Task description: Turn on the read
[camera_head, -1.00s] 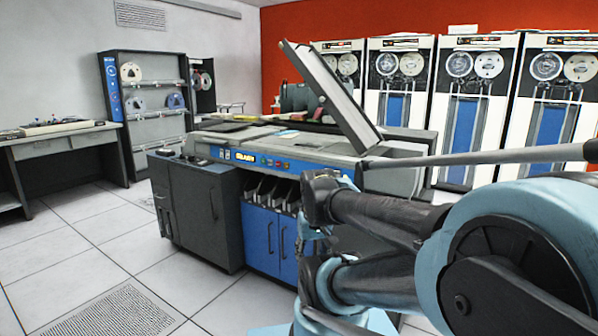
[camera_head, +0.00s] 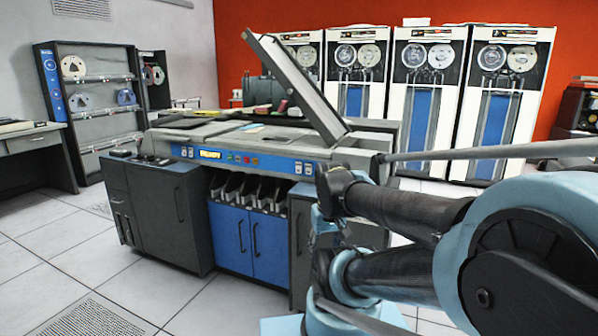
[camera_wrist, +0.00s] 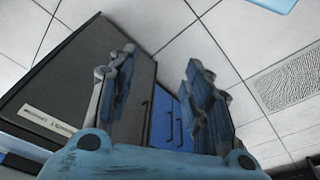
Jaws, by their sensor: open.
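The card machine (camera_head: 285,138) stands in the middle of the head view, with a tilted-up lid or tray on top. A blue control panel (camera_head: 260,163) runs along its front edge. The panel carries a lit yellow label (camera_head: 210,154), small green and red buttons (camera_head: 243,159) near the middle, and pale switches at both ends. Their lettering is too small to read. My gripper (camera_wrist: 160,97) is open and empty in the wrist view, with the machine's dark cabinet and blue doors beyond and below it. In the head view my arm covers the machine's right front, and the fingertips cannot be made out.
Dark grey cabinets (camera_head: 160,215) and blue doors (camera_head: 232,236) form the machine's base. Tall tape units (camera_head: 425,100) line the red wall behind. A tape rack (camera_head: 92,110) and a desk (camera_head: 35,150) stand at the left. The tiled floor at front left is clear.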

